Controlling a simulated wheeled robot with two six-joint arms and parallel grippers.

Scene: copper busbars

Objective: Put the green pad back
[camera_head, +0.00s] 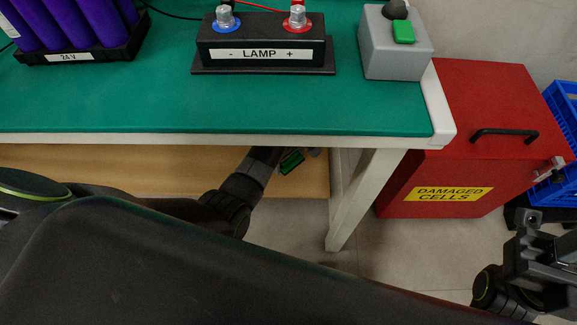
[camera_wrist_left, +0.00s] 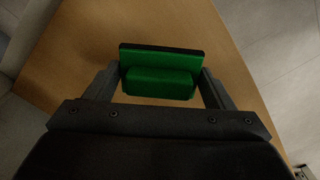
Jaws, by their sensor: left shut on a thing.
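The green pad (camera_wrist_left: 160,82) shows in the left wrist view as a green block on a wider green plate with a dark edge. My left gripper (camera_wrist_left: 160,88) is shut on it, one finger at each side. In the head view the green pad (camera_head: 291,163) is small and partly hidden, below the front edge of the workbench. My left gripper (camera_head: 285,157) is there too, above a wooden shelf. A gap between pad and shelf cannot be judged. My right gripper (camera_head: 545,245) is at the lower right edge; its fingers do not show clearly.
The green-topped workbench (camera_head: 110,105) carries a black LAMP block (camera_head: 262,45), a purple cell pack (camera_head: 70,25) and a grey box (camera_head: 395,55) with a green block on top. The wooden shelf (camera_head: 130,165) lies below. A red DAMAGED CELLS box (camera_head: 460,110) stands right.

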